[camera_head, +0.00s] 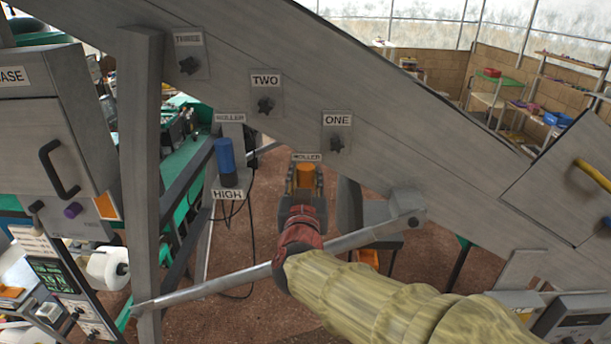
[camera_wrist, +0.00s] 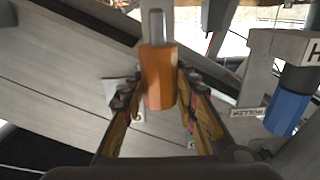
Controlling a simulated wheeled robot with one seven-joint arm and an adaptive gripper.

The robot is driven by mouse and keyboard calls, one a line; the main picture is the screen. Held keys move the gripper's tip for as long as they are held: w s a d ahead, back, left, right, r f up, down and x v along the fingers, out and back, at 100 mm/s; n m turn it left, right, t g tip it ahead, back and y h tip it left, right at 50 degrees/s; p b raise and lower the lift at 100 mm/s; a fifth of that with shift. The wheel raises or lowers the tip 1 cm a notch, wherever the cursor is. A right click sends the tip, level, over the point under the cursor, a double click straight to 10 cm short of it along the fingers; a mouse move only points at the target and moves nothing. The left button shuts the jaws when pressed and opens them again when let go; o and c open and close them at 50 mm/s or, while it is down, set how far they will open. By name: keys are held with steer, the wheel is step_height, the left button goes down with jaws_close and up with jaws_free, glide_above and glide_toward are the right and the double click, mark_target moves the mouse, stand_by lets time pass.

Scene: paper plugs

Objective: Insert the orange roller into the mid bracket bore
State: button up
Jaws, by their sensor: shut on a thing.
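My gripper (camera_head: 305,188) is shut on the orange roller (camera_head: 305,174), in the middle of the head view below the sloping grey beam. In the wrist view the orange roller (camera_wrist: 158,78) stands between the two fingers, its grey metal pin pointing to the top of the picture.
A blue roller (camera_head: 225,160) sits in the bracket labelled HIGH (camera_head: 228,194), left of my gripper; it also shows at right in the wrist view (camera_wrist: 288,103). The grey beam (camera_head: 375,130) with several labelled knobs crosses above. A slanted grey bar (camera_head: 210,285) passes near my wrist. Cables hang at left.

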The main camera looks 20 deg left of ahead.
steer(key=shift+f+b, duration=1.6)
steer(key=shift+f, duration=0.5)
stand_by(0.5)
steer(key=o, duration=1.3)
steer(key=shift+s, duration=0.1)
steer(key=v, duration=1.1)
steer(key=shift+s, duration=0.35)
